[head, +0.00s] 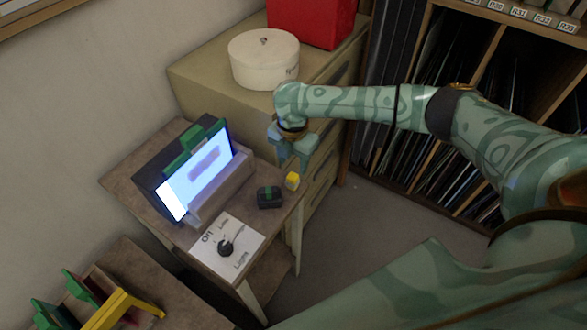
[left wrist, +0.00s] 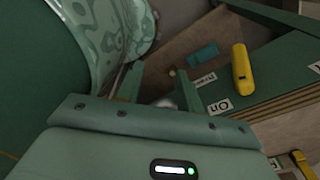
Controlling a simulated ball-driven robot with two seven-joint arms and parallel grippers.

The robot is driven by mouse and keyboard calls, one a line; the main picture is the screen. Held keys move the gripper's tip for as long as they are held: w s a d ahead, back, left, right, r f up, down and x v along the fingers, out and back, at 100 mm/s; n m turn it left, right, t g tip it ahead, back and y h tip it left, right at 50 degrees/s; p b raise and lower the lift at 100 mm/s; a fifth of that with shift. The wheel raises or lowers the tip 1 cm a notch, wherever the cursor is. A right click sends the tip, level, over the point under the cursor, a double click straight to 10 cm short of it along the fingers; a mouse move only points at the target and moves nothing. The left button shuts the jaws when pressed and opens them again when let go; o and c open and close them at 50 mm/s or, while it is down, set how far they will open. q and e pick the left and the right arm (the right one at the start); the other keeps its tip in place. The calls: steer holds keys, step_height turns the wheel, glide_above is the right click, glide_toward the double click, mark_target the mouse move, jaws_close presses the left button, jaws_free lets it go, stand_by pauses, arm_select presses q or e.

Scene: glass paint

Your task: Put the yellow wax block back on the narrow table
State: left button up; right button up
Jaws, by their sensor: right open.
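The small yellow wax block (head: 292,181) sits at the right edge of the narrow wooden table (head: 250,212). My right gripper (head: 294,160) is open just above and behind the block, fingers pointing down. It is apart from the block, with nothing seen between the fingers. My left gripper is outside the head view. In the left wrist view my left gripper (left wrist: 158,88) has its two fingers apart, and no held thing shows between them.
The narrow table also bears a lit panel (head: 200,172) in a dark stand, a dark block (head: 269,197) and a switch plate (head: 226,247). A cabinet with a round white box (head: 264,58) and red box (head: 312,20) stands behind. Record shelves (head: 480,120) stand right.

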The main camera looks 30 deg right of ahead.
mark_target(293, 176)
step_height(293, 176, up, 5)
steer(key=shift+r+p, duration=0.2)
steer(key=shift+p, duration=0.35)
